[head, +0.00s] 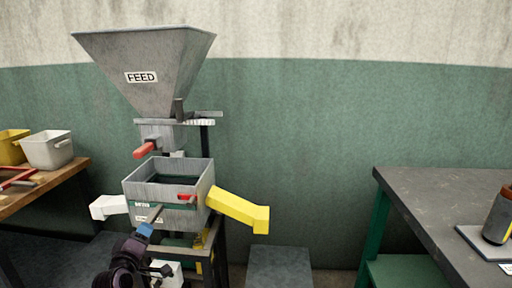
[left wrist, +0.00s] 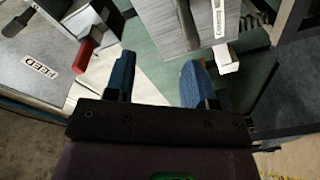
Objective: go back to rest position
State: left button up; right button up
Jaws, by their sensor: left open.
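My left gripper (head: 146,231) is at the bottom of the head view, in front of the grey metal box of the mill (head: 168,172). In the left wrist view its two blue fingers (left wrist: 157,80) are apart with nothing held between them. A small red-ended lever (head: 186,198) is on the box front near the fingers; whether they touch it I cannot tell. The grey hopper labelled FEED (head: 145,60) stands above the box, and its label shows at the left of the left wrist view (left wrist: 40,66). My right gripper is in neither view.
A yellow chute (head: 238,209) sticks out right of the box and a white one (head: 108,207) left. A red handle (head: 145,149) juts out below the hopper. A wooden bench with bins (head: 48,149) is left; a dark table (head: 448,190) is right. Floor between shows some room.

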pick_arm(q)
jog(key=s+d+f+m+g+p, duration=0.1)
jog(key=s+f+m, duration=0.3)
jog(key=s, duration=1.1)
jog(key=s+d+f+m+g+p, duration=0.2)
jog(key=s+f+m+g+p, duration=0.1)
jog(key=s, duration=1.2)
jog(key=s+d+f+m+g+p, duration=0.2)
jog(key=s+f+m+g+p, duration=0.1)
jog(key=s, duration=1.2)
jog(key=f+m, duration=0.1)
jog(key=m, duration=0.1)
jog(key=shift+s+d+f+m, duration=0.2)
jog(key=shift+f+m, duration=0.2)
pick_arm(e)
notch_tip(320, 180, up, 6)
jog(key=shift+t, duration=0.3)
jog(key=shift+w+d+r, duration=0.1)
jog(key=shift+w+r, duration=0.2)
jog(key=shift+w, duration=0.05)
